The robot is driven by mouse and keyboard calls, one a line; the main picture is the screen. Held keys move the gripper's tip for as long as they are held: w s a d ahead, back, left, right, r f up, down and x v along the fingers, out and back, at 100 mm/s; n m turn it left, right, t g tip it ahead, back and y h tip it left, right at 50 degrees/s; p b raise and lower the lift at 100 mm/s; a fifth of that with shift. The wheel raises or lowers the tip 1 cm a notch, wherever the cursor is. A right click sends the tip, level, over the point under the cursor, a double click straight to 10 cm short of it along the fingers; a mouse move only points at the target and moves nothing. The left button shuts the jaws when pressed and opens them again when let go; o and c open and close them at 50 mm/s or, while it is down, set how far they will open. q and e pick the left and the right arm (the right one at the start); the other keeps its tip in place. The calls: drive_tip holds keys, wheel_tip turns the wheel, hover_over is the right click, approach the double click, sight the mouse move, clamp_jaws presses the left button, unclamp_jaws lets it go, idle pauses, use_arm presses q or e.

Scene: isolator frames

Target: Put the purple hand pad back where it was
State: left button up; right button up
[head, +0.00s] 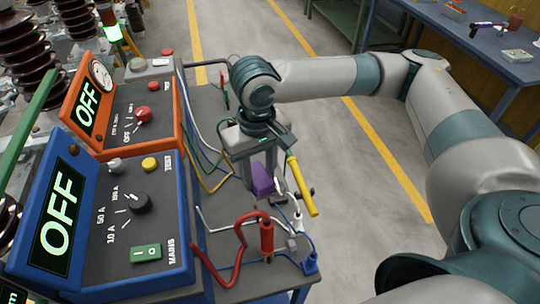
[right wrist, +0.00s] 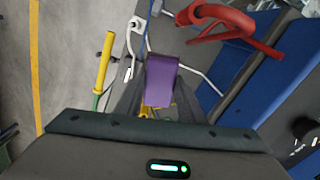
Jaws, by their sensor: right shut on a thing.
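The purple hand pad (head: 262,182) is a small purple block between the fingers of my right gripper (head: 256,165). My right gripper is shut on it, pointing down beside the right edge of the bench. In the right wrist view the pad (right wrist: 161,76) projects beyond the dark fingers, its broad face toward the camera. The fingers hide part of the pad. I cannot tell whether the pad touches anything below it. My left gripper is not in view.
A blue unit (head: 130,210) and an orange unit (head: 135,110) showing OFF stand left of the gripper. A yellow-handled tool (head: 302,186), a red clamp lead (head: 266,236) and several cables crowd the bench edge. Open floor (head: 350,185) lies to the right.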

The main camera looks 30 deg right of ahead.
idle(0.3)
drive_tip(key=shift+w+d+f, duration=0.15)
drive_tip(key=shift+w+d, duration=0.05)
drive_tip(key=shift+w, duration=0.45)
drive_tip(key=w+d+f+m, duration=0.1)
drive_tip(key=w+d+f, duration=0.2)
drive_tip(key=w+d, duration=0.2)
drive_tip(key=w+d+f+m+b, duration=0.1)
drive_tip(key=w+d, duration=0.4)
drive_tip(key=d, duration=0.7)
drive_tip(key=shift+d+f+m+b, duration=0.25)
drive_tip(key=shift+f+m, duration=0.25)
drive_tip(key=shift+f, duration=0.45)
drive_tip(key=shift+a, duration=0.1)
